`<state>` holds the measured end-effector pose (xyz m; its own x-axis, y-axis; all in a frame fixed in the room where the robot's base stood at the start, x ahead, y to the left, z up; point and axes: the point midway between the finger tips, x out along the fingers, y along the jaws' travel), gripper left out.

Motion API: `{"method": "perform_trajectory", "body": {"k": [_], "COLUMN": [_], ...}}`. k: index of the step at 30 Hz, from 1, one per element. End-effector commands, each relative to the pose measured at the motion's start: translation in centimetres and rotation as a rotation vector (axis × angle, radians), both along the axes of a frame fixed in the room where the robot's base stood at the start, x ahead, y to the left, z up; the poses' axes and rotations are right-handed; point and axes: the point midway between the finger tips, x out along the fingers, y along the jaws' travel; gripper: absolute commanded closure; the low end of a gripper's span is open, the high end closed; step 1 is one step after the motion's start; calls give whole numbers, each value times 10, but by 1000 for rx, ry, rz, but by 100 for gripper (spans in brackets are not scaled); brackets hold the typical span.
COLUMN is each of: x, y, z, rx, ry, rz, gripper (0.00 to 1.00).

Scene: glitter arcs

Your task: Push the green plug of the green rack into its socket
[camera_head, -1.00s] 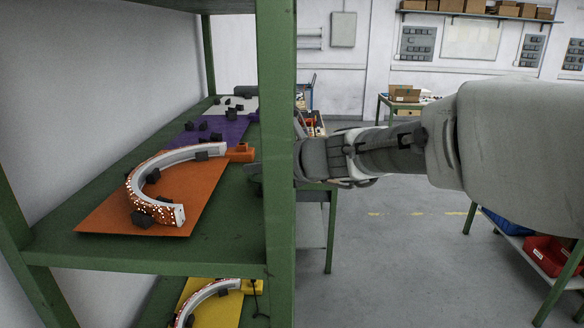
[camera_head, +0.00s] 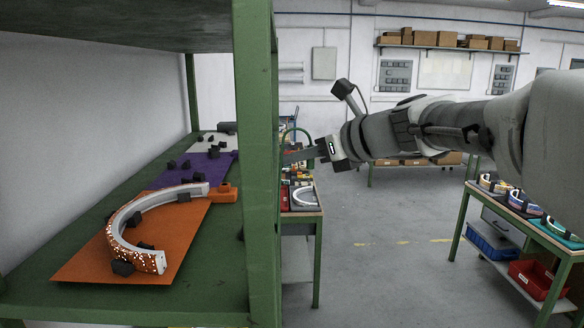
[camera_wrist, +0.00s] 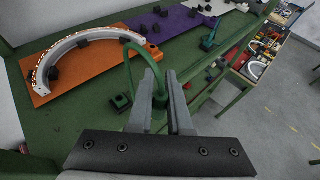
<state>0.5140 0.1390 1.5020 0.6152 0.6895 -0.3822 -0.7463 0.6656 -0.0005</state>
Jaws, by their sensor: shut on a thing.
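In the wrist view my gripper (camera_wrist: 162,80) is shut on the green plug (camera_wrist: 159,98), which sits between its two grey fingers. A green cable (camera_wrist: 128,62) arches from the plug up and to the left. In the head view my gripper (camera_head: 290,156) is just right of the front post, its tips partly hidden behind it. The green rack (camera_head: 256,200) is a shelf with a green board. A small dark block with a red part (camera_wrist: 121,103) lies on the board left of the fingers. I cannot tell for certain which part is the socket.
An orange panel (camera_head: 185,235) carries a white arc (camera_head: 125,218) with glitter and black blocks. A purple panel (camera_head: 212,166) lies behind it. The post stands close to my gripper. A bench (camera_head: 302,213) with items stands beyond; open floor (camera_head: 390,270) is at right.

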Motion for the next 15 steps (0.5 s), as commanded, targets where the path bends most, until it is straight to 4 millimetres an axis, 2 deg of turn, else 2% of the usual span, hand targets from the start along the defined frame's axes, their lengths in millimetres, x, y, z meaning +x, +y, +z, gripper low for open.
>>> {"method": "perform_trajectory", "body": {"k": [15], "x": [0], "y": [-6], "z": [17], "rx": [0], "ry": [1], "rz": [1], "gripper": [100]}}
